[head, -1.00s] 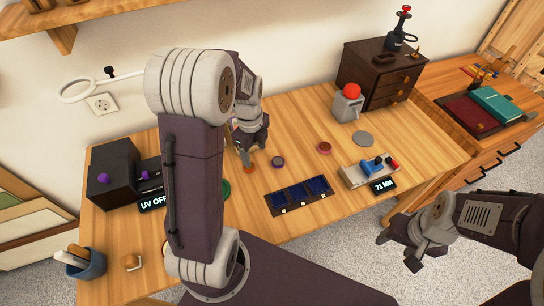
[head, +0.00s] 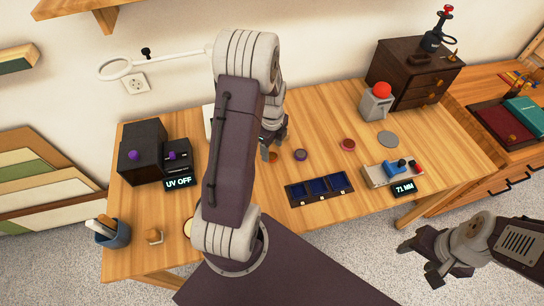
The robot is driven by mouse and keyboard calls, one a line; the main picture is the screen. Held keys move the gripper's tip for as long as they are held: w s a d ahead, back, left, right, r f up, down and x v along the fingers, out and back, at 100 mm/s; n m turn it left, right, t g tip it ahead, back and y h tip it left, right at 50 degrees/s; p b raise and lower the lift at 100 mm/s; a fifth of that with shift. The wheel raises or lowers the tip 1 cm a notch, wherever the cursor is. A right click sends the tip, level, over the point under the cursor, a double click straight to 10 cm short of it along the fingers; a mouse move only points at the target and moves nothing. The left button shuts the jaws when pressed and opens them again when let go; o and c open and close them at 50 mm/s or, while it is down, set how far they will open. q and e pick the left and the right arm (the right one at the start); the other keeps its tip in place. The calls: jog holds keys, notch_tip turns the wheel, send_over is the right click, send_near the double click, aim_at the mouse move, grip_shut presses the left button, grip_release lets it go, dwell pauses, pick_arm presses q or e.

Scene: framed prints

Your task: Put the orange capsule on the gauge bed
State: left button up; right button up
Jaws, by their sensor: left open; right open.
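The orange capsule (head: 273,157) is a small round orange piece on the wooden table, partly hidden by my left gripper. The gauge (head: 375,177) stands at the table's front right, with a pale bed, blue and red parts on top and a display reading "71 MM". My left gripper (head: 268,153) is open, pointing down right at the orange capsule; I cannot tell whether its fingers are around it or just above it. My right gripper (head: 418,258) is open and empty, off the table's front edge at lower right.
A dark three-compartment tray (head: 320,202) lies between the capsule and the gauge. A purple disc (head: 301,155), a red-brown disc (head: 348,144) and a grey disc (head: 388,139) lie nearby. A grey box with a red dome (head: 376,104) stands behind. A black "UV OFF" unit (head: 142,152) is left.

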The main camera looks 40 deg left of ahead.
aim_at(272, 155)
pick_arm(q)
notch_tip(272, 155, down, 3)
jog(key=shift+f, duration=0.15)
grip_shut()
jog(key=shift+r, duration=0.45)
jog(key=r, duration=0.2)
jog(key=d+r, duration=0.1)
jog(key=r, duration=0.1)
jog(key=shift+w, duration=0.25)
jog(key=w+d+r+p, duration=0.1)
jog(key=w+d+r, duration=0.3)
jog(key=d, duration=0.6)
notch_tip(272, 155, up, 2)
jog(key=shift+r, duration=0.15)
